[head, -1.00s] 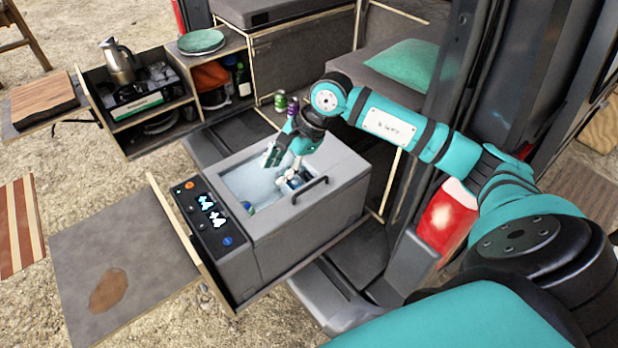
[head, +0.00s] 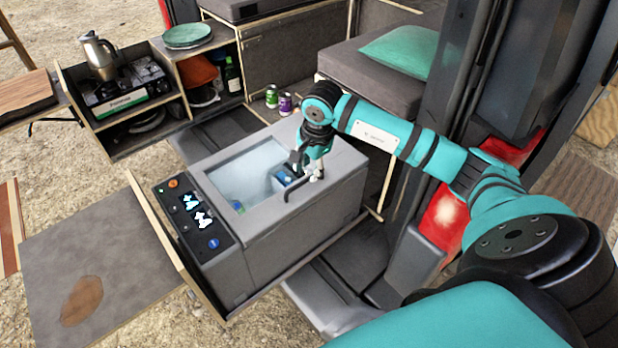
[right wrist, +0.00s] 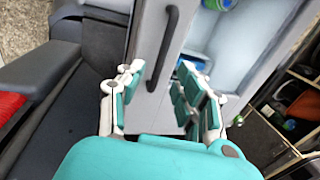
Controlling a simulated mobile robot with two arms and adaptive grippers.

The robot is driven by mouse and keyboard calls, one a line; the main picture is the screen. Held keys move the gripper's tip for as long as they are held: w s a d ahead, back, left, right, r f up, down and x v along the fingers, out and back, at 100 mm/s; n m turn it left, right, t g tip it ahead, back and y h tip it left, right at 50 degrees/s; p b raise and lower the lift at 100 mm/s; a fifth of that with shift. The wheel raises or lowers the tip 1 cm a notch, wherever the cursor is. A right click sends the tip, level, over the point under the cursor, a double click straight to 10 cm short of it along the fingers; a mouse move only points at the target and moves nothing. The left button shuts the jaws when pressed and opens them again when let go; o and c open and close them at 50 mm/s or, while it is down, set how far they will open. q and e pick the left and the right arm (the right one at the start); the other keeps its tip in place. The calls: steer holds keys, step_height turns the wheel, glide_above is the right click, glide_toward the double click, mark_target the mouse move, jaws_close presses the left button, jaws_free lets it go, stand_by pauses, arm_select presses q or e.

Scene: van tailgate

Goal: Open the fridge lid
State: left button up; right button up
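The fridge (head: 290,250) is a grey box on a pulled-out drawer. Its top (head: 265,211) has a grey frame around a pale window or opening, with a blue item (head: 284,178) showing inside. I cannot tell whether a clear pane covers it. A black bar handle (right wrist: 168,40) stands on the frame; in the head view my right gripper partly hides it. My right gripper (head: 305,172) is over the handle side, pointing down. In the right wrist view my right gripper (right wrist: 160,76) is open, with the handle between and beyond its fingertips. My left gripper is out of view.
The control panel (head: 196,217) is at the fridge's left end. A green can (head: 271,97) and a purple can (head: 285,104) stand behind it. A stove with a kettle (head: 100,55) is at back left. The van's dark pillar (head: 455,110) rises on the right.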

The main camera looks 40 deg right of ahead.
mark_target(306, 180)
steer(key=f, duration=0.2)
steer(key=w+f+b, duration=0.1)
steer(key=f, duration=0.1)
steer(key=shift+s+a, duration=0.1)
steer(key=shift+c, duration=0.4)
jaws_close()
